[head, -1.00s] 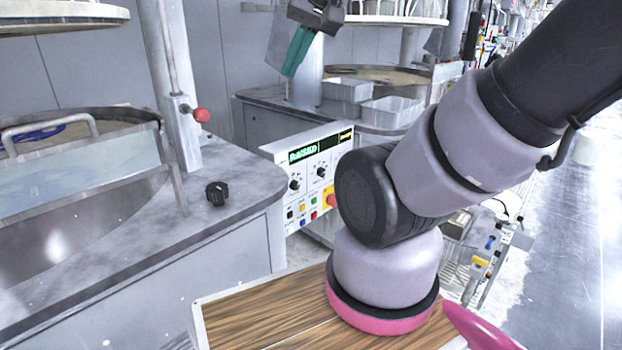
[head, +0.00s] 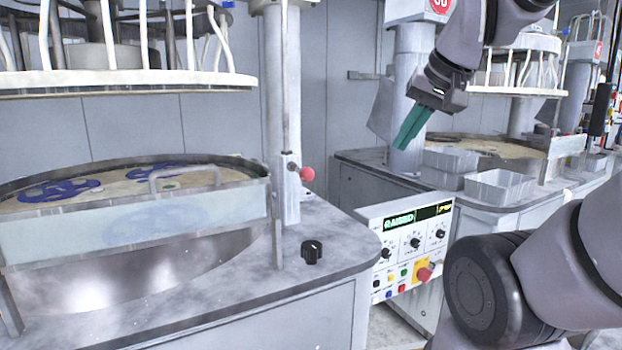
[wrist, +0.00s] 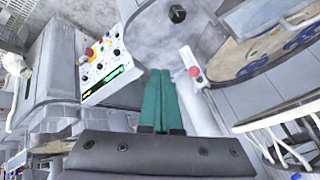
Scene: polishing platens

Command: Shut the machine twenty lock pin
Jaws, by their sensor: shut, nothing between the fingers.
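A lock pin with a red ball knob (head: 307,174) sticks out from the side of the grey column of the near left machine. It also shows in the wrist view (wrist: 194,71), right of my fingers. No number for this machine is readable. My gripper (head: 410,128) has teal fingers, which are shut with nothing between them. It hangs in the air to the right of and higher than the knob in the head view, clear of it. The fingers also show in the wrist view (wrist: 158,100), pointing toward the machine's worktop.
A black knob (head: 312,252) stands on the left machine's worktop (head: 335,225). A control panel (head: 405,250) with a lit green display juts out at its right. A platen with a guard rail (head: 185,172) lies left. Grey bins (head: 500,187) stand on the machine behind.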

